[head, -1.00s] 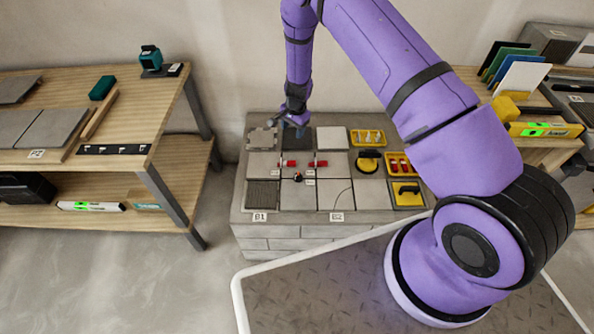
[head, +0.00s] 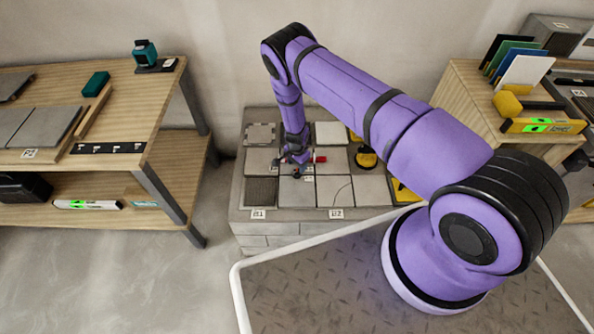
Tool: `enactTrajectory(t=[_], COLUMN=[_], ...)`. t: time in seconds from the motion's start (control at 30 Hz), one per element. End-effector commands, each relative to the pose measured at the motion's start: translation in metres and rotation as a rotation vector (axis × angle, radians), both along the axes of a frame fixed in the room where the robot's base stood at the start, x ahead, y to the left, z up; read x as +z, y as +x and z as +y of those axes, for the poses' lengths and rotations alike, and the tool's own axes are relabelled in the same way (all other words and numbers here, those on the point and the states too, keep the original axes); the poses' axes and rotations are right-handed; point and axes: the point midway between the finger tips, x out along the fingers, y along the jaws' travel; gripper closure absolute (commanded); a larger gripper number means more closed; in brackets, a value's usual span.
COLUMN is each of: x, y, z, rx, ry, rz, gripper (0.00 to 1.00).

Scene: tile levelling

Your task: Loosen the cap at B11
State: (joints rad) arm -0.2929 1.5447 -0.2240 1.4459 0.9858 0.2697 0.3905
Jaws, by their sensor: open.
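The tiled block (head: 238,190) stands in the middle of the head view, with grey tiles on its top. My gripper (head: 290,161) is open and low over the middle of the tiles, at the left red cap, which it largely hides. Another red cap (head: 320,158) lies just right of the gripper. A small dark piece (head: 297,175) with a bit of red sits just in front of the gripper. The small labels beside these pieces are too small to read, so I cannot tell which cap is B11. Contact between jaws and cap cannot be made out.
A yellow-and-black tool (head: 366,157) stands right of the caps. My arm passes over the block's right side and hides most of the trays there. A wooden bench (head: 150,110) is at left, a wooden shelf (head: 455,90) at right. Bare floor lies left of the block.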

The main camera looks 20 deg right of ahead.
Motion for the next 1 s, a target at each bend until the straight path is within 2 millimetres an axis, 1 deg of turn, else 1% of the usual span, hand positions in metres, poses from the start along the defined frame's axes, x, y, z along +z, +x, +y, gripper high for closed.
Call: enactTrajectory(t=[0.03,0.1,0.3,0.5,0.73,0.77,0.8,0.97,1.0], x=[-0.009,-0.02,-0.04,-0.047,-0.047,-0.047,-0.047,-0.047,-0.047], y=[0.0,0.0,0.0,0.0,0.0,0.0,0.0,0.0,0.0], z=[0.0,0.0,0.0,0.0,0.0,0.0,0.0,0.0,0.0], rx=[0.001,0.001,0.001,0.001,0.001,0.001,0.001,0.001,0.001], ry=[0.0,-0.001,0.0,0.0,0.0,0.0,0.0,0.0,0.0], rz=[0.001,0.0,0.0,-0.001,-0.001,-0.001,-0.001,-0.001,-0.001], gripper=[0.42,0.42,0.42,0.42,0.42,0.44,0.53,0.9,0.91])
